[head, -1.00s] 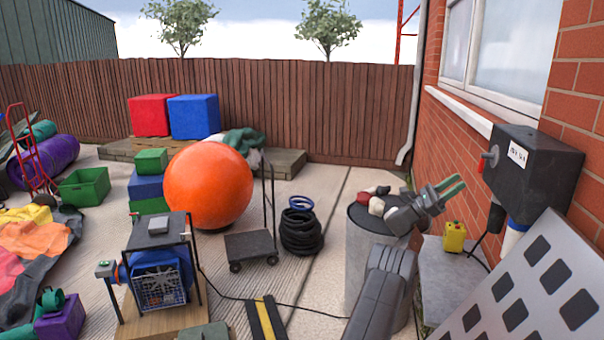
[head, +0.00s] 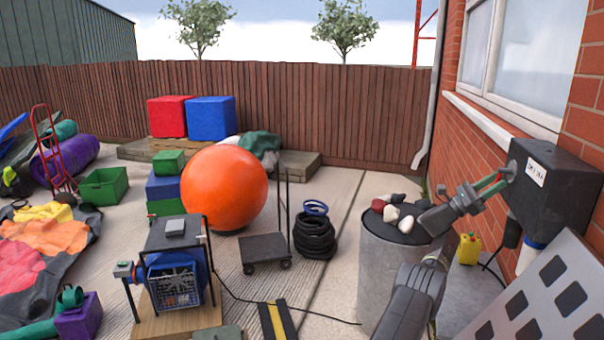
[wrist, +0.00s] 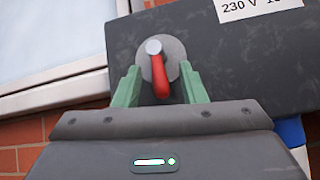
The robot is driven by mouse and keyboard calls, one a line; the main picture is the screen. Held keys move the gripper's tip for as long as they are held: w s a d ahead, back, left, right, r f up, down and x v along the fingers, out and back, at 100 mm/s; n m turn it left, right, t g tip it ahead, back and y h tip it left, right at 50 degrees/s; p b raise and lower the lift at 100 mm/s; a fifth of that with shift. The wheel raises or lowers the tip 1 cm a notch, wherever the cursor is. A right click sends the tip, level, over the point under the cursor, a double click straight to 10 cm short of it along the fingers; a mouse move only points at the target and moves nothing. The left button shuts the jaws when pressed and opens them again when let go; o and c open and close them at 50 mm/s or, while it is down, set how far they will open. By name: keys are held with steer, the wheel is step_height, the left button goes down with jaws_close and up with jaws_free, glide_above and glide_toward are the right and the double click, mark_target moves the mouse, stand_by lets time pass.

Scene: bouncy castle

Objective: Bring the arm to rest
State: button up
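My gripper (head: 506,173) is raised at the right, its green fingers pointing at the dark switch box (head: 560,185) on the brick wall. In the wrist view my gripper (wrist: 159,72) is open, its fingers apart. A red lever (wrist: 160,78) on a round grey hub (wrist: 178,50) shows between the fingers and hangs downward. I cannot tell whether a finger touches it. The box face (wrist: 235,60) fills much of the wrist view, with a white "230 V" label (wrist: 258,6). In the head view the lever is hidden by the fingers.
A metal bin (head: 375,270) with stones on top stands below my arm. A yellow canister (head: 469,248) sits on a ledge (head: 460,290) by the wall. A perforated panel (head: 535,310) leans at the lower right. A flat trolley (head: 264,250) and an orange ball (head: 224,187) stand further left.

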steer(key=shift+f, duration=0.1)
steer(key=b+v, duration=0.5)
steer(key=v, duration=0.9)
steer(key=s+d+r+n+p, duration=0.1)
steer(key=s+d+r+p, duration=0.1)
steer(key=d+r, duration=0.7)
steer(key=shift+s+d+r+t, duration=0.2)
steer(key=shift+s+r+t, duration=0.15)
steer(key=shift+s, duration=0.2)
steer(key=n+t+b, duration=0.1)
steer(key=b, duration=0.2)
steer(key=n+t+b, duration=0.2)
steer(key=b, duration=0.2)
steer(key=n+t+b, duration=0.2)
steer(key=b, duration=0.2)
steer(key=shift+s+a+h, duration=0.1)
steer(key=shift+s+h, duration=0.3)
steer(key=n+t+b, duration=0.2)
steer(key=b, duration=0.1)
steer(key=shift+s+r, duration=0.1)
steer(key=shift+s, duration=0.05)
steer(key=shift+r+n+t+b, duration=0.15)
steer(key=shift+n+t+b, duration=0.4)
steer(key=shift+n, duration=0.05)
steer(key=shift+a+r, duration=0.1)
steer(key=shift+r, duration=0.15)
